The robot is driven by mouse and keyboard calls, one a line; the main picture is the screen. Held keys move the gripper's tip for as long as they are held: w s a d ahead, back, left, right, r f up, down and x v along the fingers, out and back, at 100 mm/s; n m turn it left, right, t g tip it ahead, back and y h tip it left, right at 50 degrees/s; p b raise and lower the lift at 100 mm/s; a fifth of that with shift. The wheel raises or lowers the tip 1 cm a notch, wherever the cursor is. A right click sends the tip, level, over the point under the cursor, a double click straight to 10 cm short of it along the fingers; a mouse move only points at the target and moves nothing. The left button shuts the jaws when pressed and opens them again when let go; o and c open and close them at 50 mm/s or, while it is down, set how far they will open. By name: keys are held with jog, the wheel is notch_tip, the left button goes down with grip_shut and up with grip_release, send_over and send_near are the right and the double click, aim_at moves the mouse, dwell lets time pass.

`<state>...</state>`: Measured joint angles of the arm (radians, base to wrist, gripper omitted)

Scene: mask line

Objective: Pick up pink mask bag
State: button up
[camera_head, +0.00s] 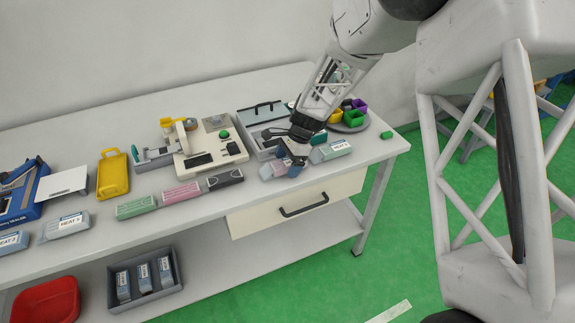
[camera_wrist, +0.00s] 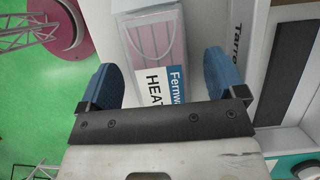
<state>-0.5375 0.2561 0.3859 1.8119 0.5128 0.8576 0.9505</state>
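A pink mask bag (camera_head: 267,172) with a white and blue label lies near the front edge of the table, under my gripper (camera_head: 289,163). My gripper partly covers it in the head view. In the wrist view the bag (camera_wrist: 157,38) shows pink through its clear face, with "HEAT" on the label. My gripper (camera_wrist: 162,78) is open, with one blue finger on each side of the bag's labelled end. I see no clear finger contact with the bag.
Another labelled bag (camera_head: 330,151) lies close to the right. Green, pink and dark packs (camera_head: 182,192) lie to the left along the front edge. A beige machine (camera_head: 209,148) and a grey tray (camera_head: 262,112) stand behind. A round plate with coloured cups (camera_head: 350,125) is at the right.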

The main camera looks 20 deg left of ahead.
jog(key=c, duration=1)
jog(key=shift+r, duration=0.1)
jog(key=shift+r, duration=0.7)
notch_tip(320, 180, up, 2)
jog(key=shift+r, duration=0.1)
jog(key=s+d, duration=0.3)
jog(key=s, duration=0.1)
jog(key=s+d+r, duration=0.1)
jog(key=s+d, duration=0.2)
jog(key=s, duration=0.1)
jog(key=s+d, duration=0.3)
jog(key=s, duration=0.2)
jog(key=shift+d+r, duration=0.1)
jog(key=shift+r, duration=0.05)
send_near(282, 165)
jog(key=w+a, duration=0.2)
jog(key=w, duration=0.1)
jog(key=w+a, duration=0.3)
jog(key=w, duration=0.1)
jog(key=w+a, duration=0.2)
jog(key=w, duration=0.1)
jog(key=shift+w+a, duration=0.25)
jog(key=shift+a, duration=0.1)
